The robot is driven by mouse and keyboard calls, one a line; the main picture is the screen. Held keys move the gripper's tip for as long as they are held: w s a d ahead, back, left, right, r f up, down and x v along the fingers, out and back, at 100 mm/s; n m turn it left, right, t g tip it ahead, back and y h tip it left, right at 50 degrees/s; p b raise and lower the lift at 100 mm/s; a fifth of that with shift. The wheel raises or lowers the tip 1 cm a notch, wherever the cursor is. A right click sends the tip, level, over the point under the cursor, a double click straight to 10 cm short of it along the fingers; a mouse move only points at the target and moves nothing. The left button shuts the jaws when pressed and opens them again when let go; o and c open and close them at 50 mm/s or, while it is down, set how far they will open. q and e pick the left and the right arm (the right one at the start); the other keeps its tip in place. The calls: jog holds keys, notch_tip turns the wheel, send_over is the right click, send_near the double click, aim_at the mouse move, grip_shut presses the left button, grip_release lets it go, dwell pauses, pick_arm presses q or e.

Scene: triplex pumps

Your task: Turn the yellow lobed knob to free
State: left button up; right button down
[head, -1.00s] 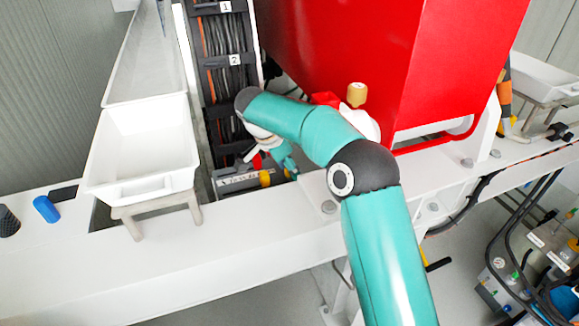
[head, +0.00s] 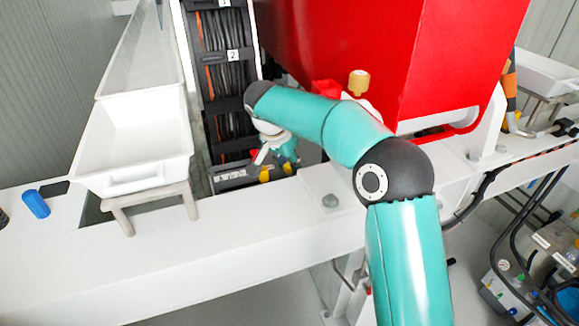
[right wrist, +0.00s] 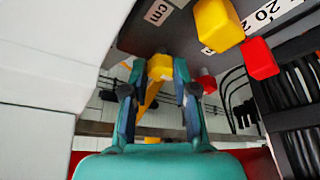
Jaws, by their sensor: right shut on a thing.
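In the right wrist view my right gripper (right wrist: 160,72) is shut on a yellow knob (right wrist: 160,64), with one finger on each side of it. A second yellow knob (right wrist: 212,25) stands to the right, near a printed scale strip and apart from the fingers. In the head view my right gripper (head: 287,152) reaches down beside the cable channel, above a labelled panel (head: 232,176) with a yellow part (head: 264,174). My own wrist partly hides that spot, and the knob's lobes are hard to make out. My left gripper is out of view.
Red knobs (right wrist: 260,58) sit close to the right of the fingers. The black cable channel (head: 232,90) runs behind. A big red housing (head: 350,45) stands beside my arm. A white tray (head: 135,150) is at the left, on the pale beam (head: 250,235).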

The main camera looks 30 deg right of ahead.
jog(key=c, duration=0.9)
grip_release()
jog(key=shift+r, duration=0.1)
jog(key=v, duration=1.1)
jog(key=shift+a+r, duration=0.3)
